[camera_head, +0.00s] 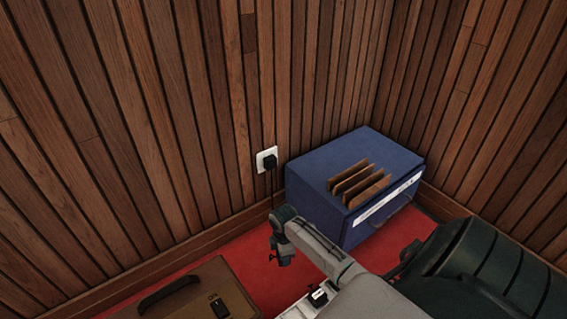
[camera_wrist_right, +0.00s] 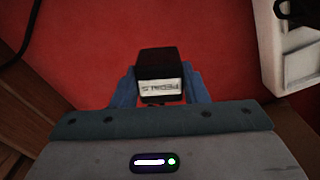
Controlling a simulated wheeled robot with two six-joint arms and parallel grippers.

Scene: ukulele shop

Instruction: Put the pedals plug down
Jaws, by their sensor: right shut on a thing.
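The pedals plug (camera_wrist_right: 160,78) is a black block with a pale label reading "PEDALS", upside down in the right wrist view. My right gripper (camera_wrist_right: 158,92) is shut on it, with a blue finger on each side. In the head view my right gripper (camera_head: 281,254) points down over the red floor, between the brown case and the blue box. The plug is small and dark there. Red floor shows around the plug in the wrist view; I cannot tell its height above the floor. My left gripper is not in view.
A white power strip (camera_head: 296,311) with a black plug (camera_head: 318,297) lies near my right arm; it also shows in the wrist view (camera_wrist_right: 283,60). A brown case (camera_head: 180,295) stands left, a blue box (camera_head: 310,185) behind. A wall socket (camera_head: 261,153) holds a black plug with a cord. Red floor (camera_head: 235,248) is partly clear.

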